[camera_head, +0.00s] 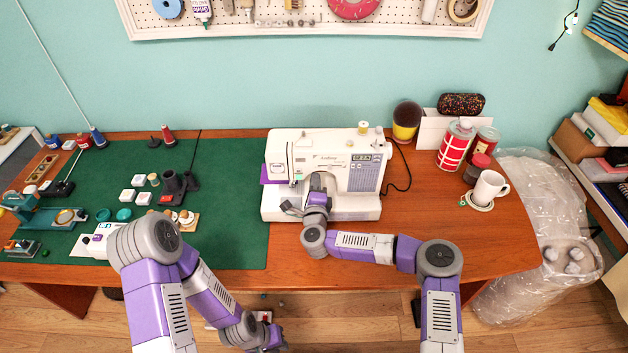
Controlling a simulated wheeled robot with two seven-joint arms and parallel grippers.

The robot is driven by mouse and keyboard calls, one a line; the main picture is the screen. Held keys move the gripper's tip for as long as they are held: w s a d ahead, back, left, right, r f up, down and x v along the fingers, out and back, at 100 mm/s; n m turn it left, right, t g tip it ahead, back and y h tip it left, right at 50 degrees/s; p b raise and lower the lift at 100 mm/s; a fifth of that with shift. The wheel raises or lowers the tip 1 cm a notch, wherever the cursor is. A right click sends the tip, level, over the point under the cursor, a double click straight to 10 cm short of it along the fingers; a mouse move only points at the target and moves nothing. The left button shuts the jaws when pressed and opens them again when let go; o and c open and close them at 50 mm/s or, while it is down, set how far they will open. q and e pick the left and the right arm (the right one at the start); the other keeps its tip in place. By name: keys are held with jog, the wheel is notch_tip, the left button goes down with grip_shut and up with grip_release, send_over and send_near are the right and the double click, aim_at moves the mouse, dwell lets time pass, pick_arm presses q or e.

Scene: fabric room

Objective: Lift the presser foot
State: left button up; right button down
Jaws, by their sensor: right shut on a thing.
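The white sewing machine (367,172) stands upright on the wooden table, partly over the right edge of the green mat. My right gripper (317,183) reaches into the opening under the machine's arm, near the needle area, and is shut on a small part of the machine there. The presser foot and its lever are hidden behind my gripper and wrist, so I cannot tell how high the foot is. My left gripper (272,340) hangs low in front of the table, over the floor and away from the machine; its fingers are too unclear to read.
The green cutting mat (235,225) carries spools, small white boxes and tools on the left. A white mug (489,187), a red striped can (454,146) and jars stand at the right.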

jog(key=shift+r+n+p, duration=0.4)
jog(key=shift+n+p, duration=0.1)
jog(key=shift+n, duration=0.6)
jog(key=c, duration=1.3)
grip_release()
jog(key=shift+r, duration=0.1)
jog(key=shift+r, duration=0.1)
